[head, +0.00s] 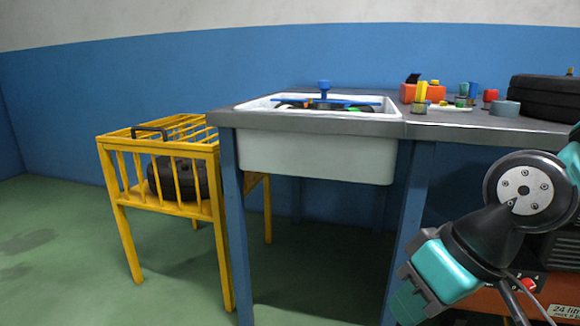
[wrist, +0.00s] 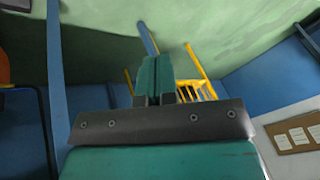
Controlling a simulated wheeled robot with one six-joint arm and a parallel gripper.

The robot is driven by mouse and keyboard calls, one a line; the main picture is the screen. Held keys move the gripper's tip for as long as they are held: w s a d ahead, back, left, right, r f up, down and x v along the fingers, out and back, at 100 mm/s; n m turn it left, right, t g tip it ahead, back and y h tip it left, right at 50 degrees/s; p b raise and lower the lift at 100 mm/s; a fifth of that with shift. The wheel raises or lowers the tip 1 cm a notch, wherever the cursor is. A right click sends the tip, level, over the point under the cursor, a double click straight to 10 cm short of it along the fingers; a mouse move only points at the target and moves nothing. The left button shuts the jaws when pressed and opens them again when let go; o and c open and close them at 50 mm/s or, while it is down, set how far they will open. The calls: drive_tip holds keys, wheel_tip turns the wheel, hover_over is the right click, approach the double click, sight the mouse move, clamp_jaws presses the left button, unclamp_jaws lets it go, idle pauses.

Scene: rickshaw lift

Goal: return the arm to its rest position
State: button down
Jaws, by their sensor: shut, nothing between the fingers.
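My arm with its teal and black links is at the right of the head view. My gripper (head: 408,305) points down and to the left, in front of the table's blue legs. In the wrist view my gripper (wrist: 157,62) shows two teal fingers side by side, pressed together with nothing between them. It is in free air and touches nothing that I can see.
A grey table (head: 450,129) with a white sink (head: 315,155) stands ahead. A yellow rack (head: 160,208) holding a black tire (head: 178,180) stands to its left. An orange machine (head: 560,302) is close behind my arm. The green floor at left is clear.

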drive_tip(key=s+r+n+g+p, duration=0.1)
drive_tip(key=s+r+n+g, duration=0.15)
drive_tip(key=s, duration=0.45)
wheel_tip(320, 180, up, 38)
drive_tip(key=m+p, duration=0.1)
drive_tip(key=p, duration=3.6)
drive_tip(key=shift+w+d+f+t+h, duration=0.25)
drive_tip(key=shift+w+d+t+h, duration=0.05)
drive_tip(key=shift+d+t, duration=0.05)
